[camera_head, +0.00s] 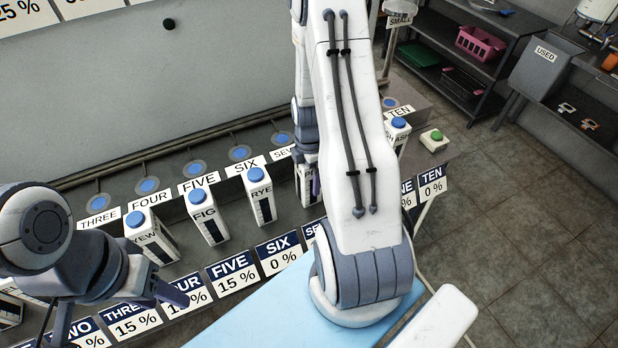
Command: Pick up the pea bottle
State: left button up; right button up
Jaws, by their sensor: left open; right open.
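A white bottle (301,189) stands in the shelf row right of the RYE bottle. Only the start of its label shows, which looks like a P, so I cannot be sure it is the pea bottle. Its top is hidden by my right arm. My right gripper (308,163) points down right at this bottle; its fingers are mostly hidden, and I cannot tell whether they touch it. It is open. My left gripper (115,306) is open and empty at the lower left, in front of the number plates.
Blue-capped bottles YEW (150,238), FIG (207,217) and RYE (261,196) stand to the left. A partly covered bottle (397,134) and a green-button box (434,140) are to the right. A light blue surface (265,315) lies in front.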

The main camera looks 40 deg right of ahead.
jog(key=shift+c, duration=0.3)
jog(key=c, duration=1.3)
jog(key=shift+o, duration=0.2)
jog(key=shift+r, duration=0.1)
